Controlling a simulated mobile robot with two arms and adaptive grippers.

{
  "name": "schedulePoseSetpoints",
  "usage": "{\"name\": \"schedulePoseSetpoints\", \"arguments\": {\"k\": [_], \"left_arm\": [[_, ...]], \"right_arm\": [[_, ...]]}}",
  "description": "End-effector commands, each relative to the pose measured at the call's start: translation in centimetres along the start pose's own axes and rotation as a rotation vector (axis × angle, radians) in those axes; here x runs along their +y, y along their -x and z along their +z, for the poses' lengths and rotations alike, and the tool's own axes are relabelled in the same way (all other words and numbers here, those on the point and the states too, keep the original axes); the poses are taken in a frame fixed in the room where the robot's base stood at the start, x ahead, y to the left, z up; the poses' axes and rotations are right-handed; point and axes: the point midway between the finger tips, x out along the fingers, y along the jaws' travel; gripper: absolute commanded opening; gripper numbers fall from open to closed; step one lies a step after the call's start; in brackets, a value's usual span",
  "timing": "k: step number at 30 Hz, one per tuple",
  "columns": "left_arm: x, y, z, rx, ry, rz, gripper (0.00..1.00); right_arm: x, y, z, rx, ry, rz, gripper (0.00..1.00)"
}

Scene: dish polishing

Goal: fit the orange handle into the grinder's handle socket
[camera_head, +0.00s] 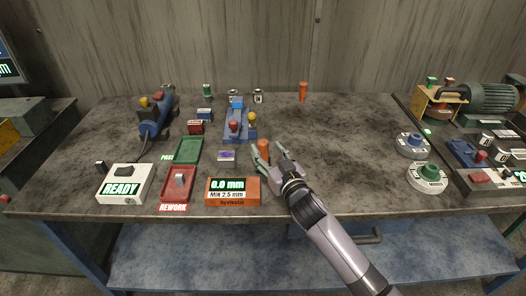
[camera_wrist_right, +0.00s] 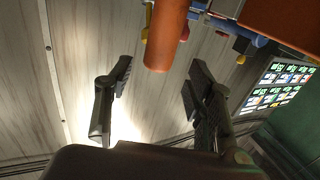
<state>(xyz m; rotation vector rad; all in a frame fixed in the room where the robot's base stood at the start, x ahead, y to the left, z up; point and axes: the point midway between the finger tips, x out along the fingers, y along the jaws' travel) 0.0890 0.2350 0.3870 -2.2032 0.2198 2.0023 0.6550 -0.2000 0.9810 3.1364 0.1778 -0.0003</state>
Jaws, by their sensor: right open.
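An orange handle (camera_head: 264,147) stands on the bench in the head view, close to the fingertips of my right gripper (camera_head: 270,150). In the right wrist view the orange handle (camera_wrist_right: 167,35) lies just beyond and between the two spread fingers of that gripper (camera_wrist_right: 160,70), with a gap on each side. My right gripper is open and empty. The blue grinder (camera_head: 155,117) rests at the bench's left, with a cable. Its handle socket cannot be made out. My left gripper is not in view.
An orange gauge box (camera_head: 232,191) stands just left of my right gripper, near the front edge. A blue fixture (camera_head: 239,123) stands behind. Green (camera_head: 188,150) and red (camera_head: 176,184) trays lie left. Another orange cylinder (camera_head: 303,91) is at the back. The bench's right-centre is clear.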

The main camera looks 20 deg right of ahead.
Motion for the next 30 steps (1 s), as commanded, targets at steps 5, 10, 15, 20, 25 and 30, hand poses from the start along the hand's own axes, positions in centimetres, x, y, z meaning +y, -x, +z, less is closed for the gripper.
{"name": "schedulePoseSetpoints", "arguments": {"k": [5,10,15,20,25,30], "left_arm": [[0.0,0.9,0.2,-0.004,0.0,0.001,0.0],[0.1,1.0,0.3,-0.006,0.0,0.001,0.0],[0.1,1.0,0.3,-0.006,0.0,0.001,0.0],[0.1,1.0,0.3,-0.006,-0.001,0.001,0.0],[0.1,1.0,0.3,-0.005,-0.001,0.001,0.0],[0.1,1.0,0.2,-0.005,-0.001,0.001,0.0]], "right_arm": [[0.4,-2.7,-0.3,0.0,0.0,0.001,0.49],[0.3,-4.3,-0.1,0.001,-0.001,0.0,0.49],[0.3,-4.5,0.0,0.0,-0.001,0.0,0.49],[0.3,-4.5,0.0,0.0,0.0,0.0,0.45],[0.3,-4.4,-0.1,0.0,0.0,0.0,0.34],[0.3,-4.4,-0.1,0.0,0.0,0.0,0.22]]}}
